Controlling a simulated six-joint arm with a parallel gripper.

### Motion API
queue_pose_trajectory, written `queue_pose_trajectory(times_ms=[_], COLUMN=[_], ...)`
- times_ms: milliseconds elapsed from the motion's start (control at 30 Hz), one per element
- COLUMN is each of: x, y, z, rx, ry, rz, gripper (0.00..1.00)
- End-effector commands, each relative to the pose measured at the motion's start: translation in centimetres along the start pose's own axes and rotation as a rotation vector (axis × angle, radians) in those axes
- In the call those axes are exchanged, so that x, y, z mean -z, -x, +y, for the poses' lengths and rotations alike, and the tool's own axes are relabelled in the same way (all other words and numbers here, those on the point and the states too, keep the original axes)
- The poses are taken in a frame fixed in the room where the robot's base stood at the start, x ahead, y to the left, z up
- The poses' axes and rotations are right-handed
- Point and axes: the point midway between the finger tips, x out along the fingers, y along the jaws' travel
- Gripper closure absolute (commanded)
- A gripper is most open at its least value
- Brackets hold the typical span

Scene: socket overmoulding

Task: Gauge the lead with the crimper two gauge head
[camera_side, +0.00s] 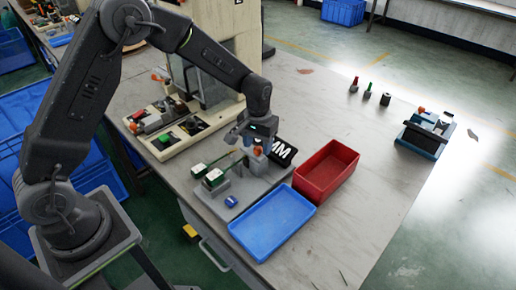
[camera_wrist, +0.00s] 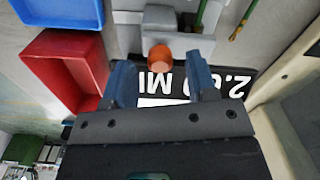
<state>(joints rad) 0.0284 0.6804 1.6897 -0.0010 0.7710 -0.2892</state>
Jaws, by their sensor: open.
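My gripper (camera_side: 252,142) is over the grey gauge block (camera_side: 242,188) on the bench. In the wrist view my open gripper (camera_wrist: 160,68) has its two blue fingers on either side of an orange knob (camera_wrist: 161,58); I cannot tell whether they touch it. The knob stands at a grey block (camera_wrist: 168,18). A black plate with white characters ending in MM (camera_side: 283,152) lies beside it and shows partly under the fingers in the wrist view (camera_wrist: 228,84).
A blue tray (camera_side: 272,224) and a red bin (camera_side: 340,160) stand close to the block, both empty. A blue fixture (camera_side: 424,138) and several small pieces (camera_side: 367,91) stand at the right. Bench between is clear.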

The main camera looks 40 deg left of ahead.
Motion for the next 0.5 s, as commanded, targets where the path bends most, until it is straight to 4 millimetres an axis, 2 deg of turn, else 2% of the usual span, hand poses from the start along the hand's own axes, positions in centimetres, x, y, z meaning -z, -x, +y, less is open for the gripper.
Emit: queue_pose_trajectory(times_ms=[33, 200, 500], x=[0.0, 0.0, 0.0], y=[-0.8, -2.0, -2.2], z=[0.0, 0.0, 0.0], rx=[0.001, 0.000, 0.000], ry=[0.000, 0.000, 0.000], rz=[-0.003, -0.001, 0.001], gripper=[0.48, 0.48, 0.48])
